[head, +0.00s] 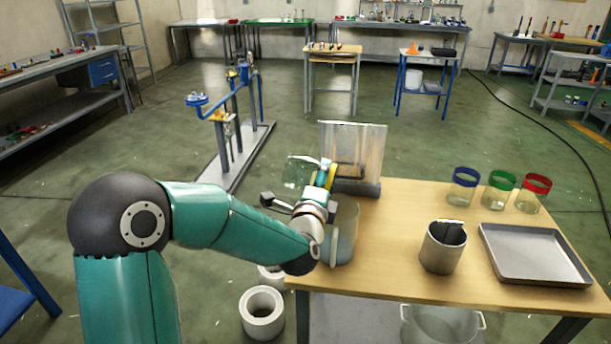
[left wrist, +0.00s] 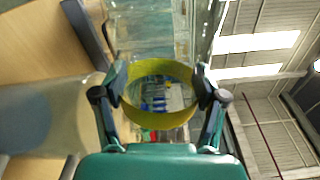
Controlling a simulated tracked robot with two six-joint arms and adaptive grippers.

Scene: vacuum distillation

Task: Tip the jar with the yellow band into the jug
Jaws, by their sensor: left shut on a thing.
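The jar with the yellow band (head: 331,177) is in my left gripper (head: 325,172), held in the air near the table's left edge. The jar lies tipped on its side, its clear glass body to the left of the band. In the left wrist view the yellow band (left wrist: 160,119) sits between the two fingers of my left gripper (left wrist: 160,88). The jug (head: 345,240), grey-blue and translucent, stands below at the table's left edge, partly hidden by my wrist. It also shows in the left wrist view (left wrist: 40,115). I cannot see what the jar contains. My right gripper is not in view.
An upright clear panel (head: 365,150) on a dark base stands just behind the jug. A grey can (head: 440,255), a metal tray (head: 535,256), and blue (head: 464,190), green (head: 500,192) and red (head: 533,194) banded jars occupy the wooden table (head: 395,300). The table's front middle is clear.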

